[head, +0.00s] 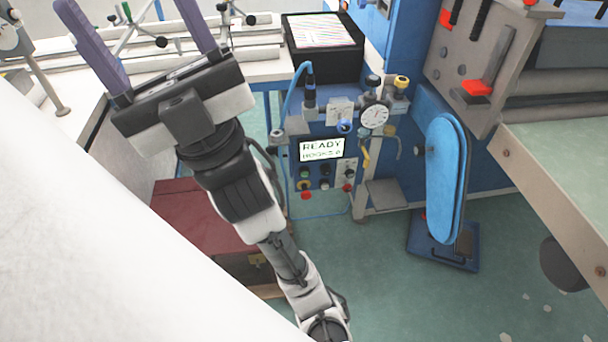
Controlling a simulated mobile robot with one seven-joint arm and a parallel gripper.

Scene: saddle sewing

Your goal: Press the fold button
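The control panel (336,187) is on the blue machine at the centre, below a small screen (321,149) that reads "READY" with a second line too small to read surely. Several small buttons and knobs sit on the panel, including a green one (304,173), a yellow one (303,185) and a red one (306,196). No label is legible, so I cannot tell which is the fold button. My gripper (125,8) is at the upper left, its two purple fingers spread wide with nothing seen between them. It is up and left of the panel, clear of it.
A pressure gauge (374,117) and a blue hose (291,100) are around the screen. A black box (325,64) with a striped top stands behind. A blue padded arm (443,180) is at the right. A dark red chest (190,212) lies beneath my arm. Green floor is open at centre right.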

